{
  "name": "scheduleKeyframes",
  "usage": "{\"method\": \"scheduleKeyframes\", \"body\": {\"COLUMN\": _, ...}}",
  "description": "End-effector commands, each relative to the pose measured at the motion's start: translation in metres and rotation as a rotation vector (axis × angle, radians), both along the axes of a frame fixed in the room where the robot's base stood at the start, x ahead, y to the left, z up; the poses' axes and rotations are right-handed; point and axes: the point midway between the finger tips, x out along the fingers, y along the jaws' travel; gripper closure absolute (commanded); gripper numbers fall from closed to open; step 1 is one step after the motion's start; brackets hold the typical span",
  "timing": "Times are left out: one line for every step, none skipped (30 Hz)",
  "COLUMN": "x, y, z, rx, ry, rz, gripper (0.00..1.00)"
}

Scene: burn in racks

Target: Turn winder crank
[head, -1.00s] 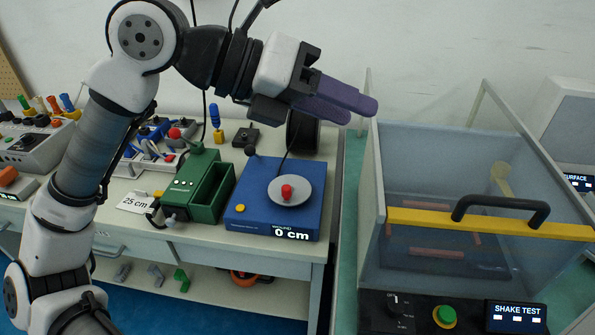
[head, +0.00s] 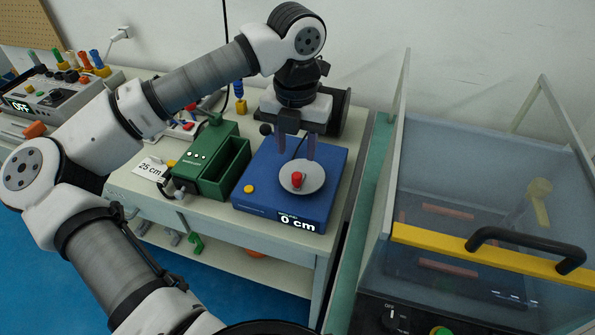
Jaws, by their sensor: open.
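The winder is a blue box (head: 262,203) on the bench, with a display reading 0 cm (head: 298,222). On its top is a grey disc (head: 312,184) with a red knob (head: 297,179) standing on it, toward the near side. My gripper (head: 295,157) points down over the box, just behind the disc. Its two purple fingers are apart, with nothing visible between them. The fingers partly hide the back of the box. I cannot tell exactly how high the fingertips are above the disc.
A green device (head: 208,160) with an open bin stands left of the winder. A card reading 25 cm (head: 152,168) lies beside it. A clear shake-test enclosure (head: 480,190) with a yellow bar and black handle stands at right.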

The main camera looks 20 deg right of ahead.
Motion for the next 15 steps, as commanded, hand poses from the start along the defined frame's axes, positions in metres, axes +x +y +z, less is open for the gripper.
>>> {"method": "scheduleKeyframes", "body": {"x": -0.001, "y": 0.000, "z": -0.010, "rx": -0.002, "ry": 0.005, "rz": -0.003, "gripper": 0.58}}
{"method": "scheduleKeyframes", "body": {"x": -0.001, "y": 0.000, "z": -0.016, "rx": -0.001, "ry": 0.004, "rz": -0.002, "gripper": 0.58}}
{"method": "scheduleKeyframes", "body": {"x": -0.001, "y": 0.000, "z": -0.025, "rx": -0.002, "ry": 0.005, "rz": -0.002, "gripper": 0.58}}
{"method": "scheduleKeyframes", "body": {"x": -0.001, "y": 0.000, "z": -0.032, "rx": -0.002, "ry": 0.004, "rz": -0.002, "gripper": 0.58}}
{"method": "scheduleKeyframes", "body": {"x": -0.002, "y": 0.000, "z": -0.038, "rx": -0.003, "ry": 0.004, "rz": -0.003, "gripper": 0.58}}
{"method": "scheduleKeyframes", "body": {"x": -0.001, "y": 0.000, "z": -0.046, "rx": -0.002, "ry": 0.004, "rz": -0.002, "gripper": 0.58}}
{"method": "scheduleKeyframes", "body": {"x": -0.001, "y": 0.000, "z": -0.051, "rx": -0.002, "ry": 0.004, "rz": -0.002, "gripper": 0.58}}
{"method": "scheduleKeyframes", "body": {"x": -0.001, "y": 0.000, "z": -0.056, "rx": -0.003, "ry": 0.003, "rz": -0.001, "gripper": 0.58}}
{"method": "scheduleKeyframes", "body": {"x": -0.001, "y": 0.000, "z": -0.063, "rx": -0.004, "ry": 0.004, "rz": -0.002, "gripper": 0.58}}
{"method": "scheduleKeyframes", "body": {"x": -0.001, "y": 0.000, "z": -0.067, "rx": -0.003, "ry": 0.002, "rz": -0.002, "gripper": 0.58}}
{"method": "scheduleKeyframes", "body": {"x": -0.001, "y": 0.000, "z": -0.071, "rx": -0.004, "ry": 0.004, "rz": -0.001, "gripper": 0.58}}
{"method": "scheduleKeyframes", "body": {"x": -0.001, "y": 0.000, "z": -0.076, "rx": -0.002, "ry": 0.002, "rz": -0.001, "gripper": 0.58}}
{"method": "scheduleKeyframes", "body": {"x": -0.001, "y": 0.000, "z": -0.079, "rx": -0.002, "ry": 0.002, "rz": -0.001, "gripper": 0.58}}
{"method": "scheduleKeyframes", "body": {"x": -0.001, "y": 0.000, "z": -0.081, "rx": -0.002, "ry": 0.002, "rz": -0.002, "gripper": 0.58}}
{"method": "scheduleKeyframes", "body": {"x": -0.001, "y": 0.000, "z": -0.084, "rx": -0.002, "ry": 0.002, "rz": -0.002, "gripper": 0.58}}
